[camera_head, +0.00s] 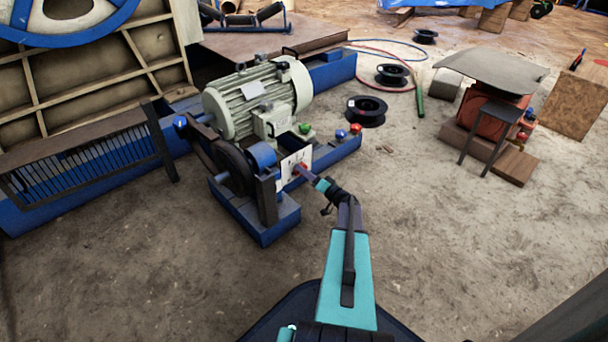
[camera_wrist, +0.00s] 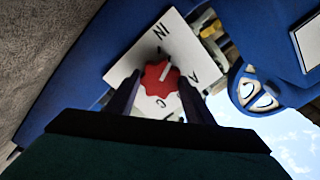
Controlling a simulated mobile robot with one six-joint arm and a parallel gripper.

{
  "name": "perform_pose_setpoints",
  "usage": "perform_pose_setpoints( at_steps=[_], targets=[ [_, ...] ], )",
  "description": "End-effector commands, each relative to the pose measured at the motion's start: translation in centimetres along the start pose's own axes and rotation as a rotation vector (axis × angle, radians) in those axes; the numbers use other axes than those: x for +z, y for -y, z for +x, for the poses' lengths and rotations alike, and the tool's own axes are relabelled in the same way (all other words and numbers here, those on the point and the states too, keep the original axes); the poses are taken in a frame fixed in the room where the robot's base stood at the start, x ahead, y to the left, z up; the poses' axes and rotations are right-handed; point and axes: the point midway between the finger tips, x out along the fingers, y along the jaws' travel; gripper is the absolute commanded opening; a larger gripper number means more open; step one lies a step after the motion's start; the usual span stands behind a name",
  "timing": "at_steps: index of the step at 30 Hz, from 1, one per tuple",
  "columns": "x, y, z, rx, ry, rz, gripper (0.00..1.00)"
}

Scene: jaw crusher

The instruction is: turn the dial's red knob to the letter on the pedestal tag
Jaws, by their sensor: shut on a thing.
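The dial is a white plate (camera_head: 292,163) on the blue frame beside the motor. In the wrist view its plate (camera_wrist: 128,74) shows the letters IN, A and C; other marks are partly hidden by my fingers. The red knob (camera_wrist: 158,80) sits at its middle, with a pale pointer line towards the upper right, between IN and A. My gripper (camera_wrist: 158,93) has one finger on each side of the knob and is shut on it. In the head view my gripper (camera_head: 306,174) reaches the dial from the right. I cannot make out a pedestal tag or its letter.
A grey-green motor (camera_head: 258,98) stands behind the dial. Green, blue and red buttons line the blue rail to its right. Black spools (camera_head: 366,111) lie on the ground behind. A red machine (camera_head: 492,115) stands at the right. The ground right of my arm is clear.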

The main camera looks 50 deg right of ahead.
Motion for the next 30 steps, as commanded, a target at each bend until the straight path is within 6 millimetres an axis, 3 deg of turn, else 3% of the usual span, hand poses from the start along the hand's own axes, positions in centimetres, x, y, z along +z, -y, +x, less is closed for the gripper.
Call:
perform_pose_setpoints(
  at_steps=[30],
  targets=[
    [-0.84, -0.35, 0.05, 0.001, -0.015, 0.904, 0.25]
  ],
)
